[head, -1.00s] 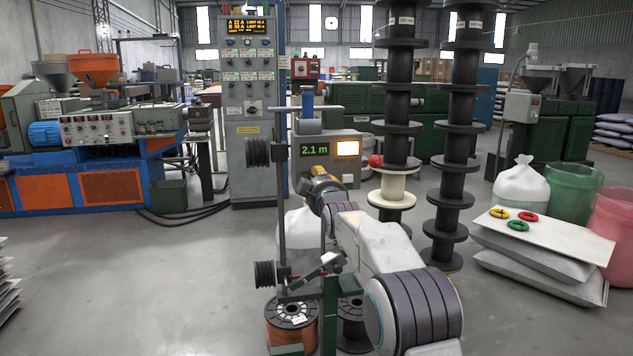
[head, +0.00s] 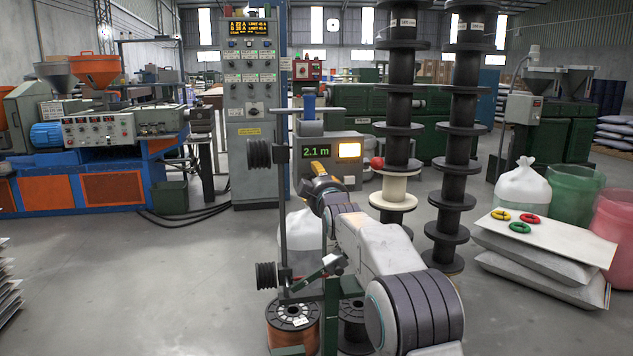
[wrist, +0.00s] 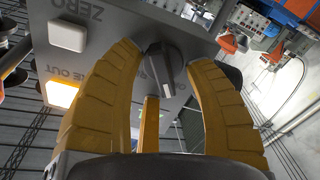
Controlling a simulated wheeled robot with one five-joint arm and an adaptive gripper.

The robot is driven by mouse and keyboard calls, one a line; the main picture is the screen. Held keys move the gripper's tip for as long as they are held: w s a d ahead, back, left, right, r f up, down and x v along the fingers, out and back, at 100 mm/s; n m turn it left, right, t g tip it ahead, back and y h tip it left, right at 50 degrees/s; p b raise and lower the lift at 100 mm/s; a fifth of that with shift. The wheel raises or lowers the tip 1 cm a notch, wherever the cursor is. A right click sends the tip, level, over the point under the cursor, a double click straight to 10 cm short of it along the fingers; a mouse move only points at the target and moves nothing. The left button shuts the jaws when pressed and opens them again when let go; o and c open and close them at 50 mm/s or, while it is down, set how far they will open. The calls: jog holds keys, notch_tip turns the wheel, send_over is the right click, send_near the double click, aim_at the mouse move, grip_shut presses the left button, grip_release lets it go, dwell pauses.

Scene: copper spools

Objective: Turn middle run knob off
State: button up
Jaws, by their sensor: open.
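A dark grey rotary knob (wrist: 165,72) sits on a grey panel in the wrist view, with a pale pointer line along its grip. Lettering beside it is partly hidden, so I cannot read its setting. My gripper (wrist: 167,57) is open, with one yellow finger on each side of the knob; I see gaps and cannot tell any contact. In the head view my gripper (head: 319,168) is in front of the grey meter box (head: 345,169), which reads 2.1 m and hides the knob there.
A white button (wrist: 67,36) marked ZERO and a lit button (wrist: 61,94) are on the same panel. A vertical post (head: 282,210) stands left of my arm. Spool stacks (head: 400,95) stand to the right. A tall cabinet (head: 252,160) stands behind left.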

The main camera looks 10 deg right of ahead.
jog(key=shift+s+f, duration=0.1)
jog(key=shift+s, duration=0.05)
jog(key=s, duration=1.1)
jog(key=shift+s, duration=0.4)
jog(key=s+r+m+g+p, duration=0.2)
jog(key=s+g+p, duration=0.3)
jog(key=s+p, duration=0.6)
jog(key=s+r+m+g+p, duration=0.2)
jog(key=s+r+g+p, duration=0.2)
jog(key=s+p, duration=0.6)
jog(key=s+r+m+g+p, duration=0.3)
jog(key=s+p, duration=0.8)
jog(key=s, duration=1)
jog(key=shift+s+r+g+p, duration=0.25)
jog(key=shift+r+g+p, duration=0.15)
jog(key=shift+g, duration=0.9)
jog(key=shift+o, duration=0.2)
jog(key=shift+d, duration=0.1)
